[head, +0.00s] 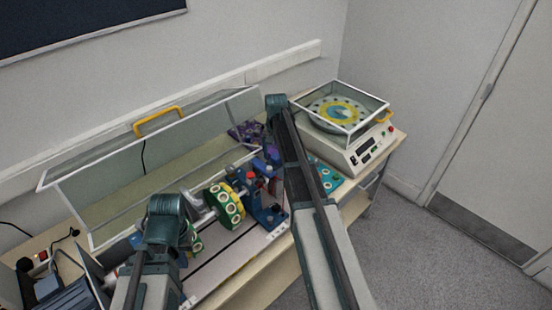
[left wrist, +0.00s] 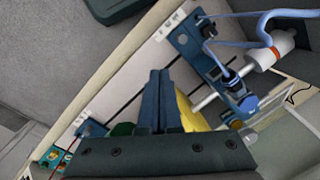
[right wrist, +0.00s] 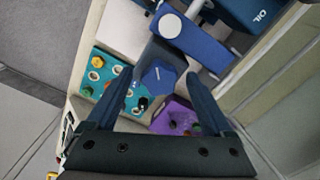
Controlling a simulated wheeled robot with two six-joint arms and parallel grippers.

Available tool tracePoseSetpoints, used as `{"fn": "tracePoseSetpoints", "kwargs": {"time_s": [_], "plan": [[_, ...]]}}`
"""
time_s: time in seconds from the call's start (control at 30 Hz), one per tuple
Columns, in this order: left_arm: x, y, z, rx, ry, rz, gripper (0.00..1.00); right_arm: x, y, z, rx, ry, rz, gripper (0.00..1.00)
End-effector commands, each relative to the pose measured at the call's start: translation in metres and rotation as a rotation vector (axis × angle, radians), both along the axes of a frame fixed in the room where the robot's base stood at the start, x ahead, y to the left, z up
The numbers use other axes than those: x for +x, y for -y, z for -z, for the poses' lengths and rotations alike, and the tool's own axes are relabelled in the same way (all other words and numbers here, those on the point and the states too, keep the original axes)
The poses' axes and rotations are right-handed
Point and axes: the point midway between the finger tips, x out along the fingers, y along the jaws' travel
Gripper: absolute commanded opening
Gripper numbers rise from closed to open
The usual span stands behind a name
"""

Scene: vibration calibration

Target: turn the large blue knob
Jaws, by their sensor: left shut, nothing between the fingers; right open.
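The large blue knob (right wrist: 159,77) shows in the right wrist view as a faceted blue knob with a white line on its face. My right gripper (right wrist: 159,84) is open, with one finger to each side of the knob in the picture. Gaps show between the knob and both fingers; I cannot tell how deep the fingers reach. In the head view my right arm covers this area, and I do not make out the knob. My left gripper (left wrist: 160,72) is shut and empty, above the rotor rig in the left wrist view.
A teal panel (right wrist: 110,75) with small knobs and a purple panel (right wrist: 176,116) lie near the blue knob. The rig carries green-and-yellow discs (head: 225,203). A clear cover (head: 160,150) stands open behind it. A white balance machine (head: 352,150) stands at the right.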

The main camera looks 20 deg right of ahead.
Motion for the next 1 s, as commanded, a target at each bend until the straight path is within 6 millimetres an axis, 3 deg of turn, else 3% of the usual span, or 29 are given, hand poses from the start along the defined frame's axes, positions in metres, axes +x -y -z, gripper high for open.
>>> {"fn": "tracePoseSetpoints", "kwargs": {"time_s": [0.13, 0.6, 0.77, 1.0], "plan": [[0.0000, 0.0000, -0.0008, 0.000, 0.000, 0.000, 0.00, 0.0000, 0.0000, -0.0008, 0.000, 0.000, 0.000, 0.84], [0.0000, -0.0001, -0.0007, 0.000, 0.000, 0.000, 0.00, 0.0000, 0.0000, -0.0007, 0.000, 0.000, 0.000, 0.00], [0.0000, -0.0001, -0.0007, 0.000, 0.000, 0.000, 0.00, -0.0003, 0.0001, -0.0007, 0.000, 0.000, -0.054, 0.00], [0.0000, -0.0001, -0.0007, 0.000, 0.000, 0.000, 0.00, -0.0007, 0.0009, -0.0007, 0.000, 0.000, -0.265, 0.00]]}}
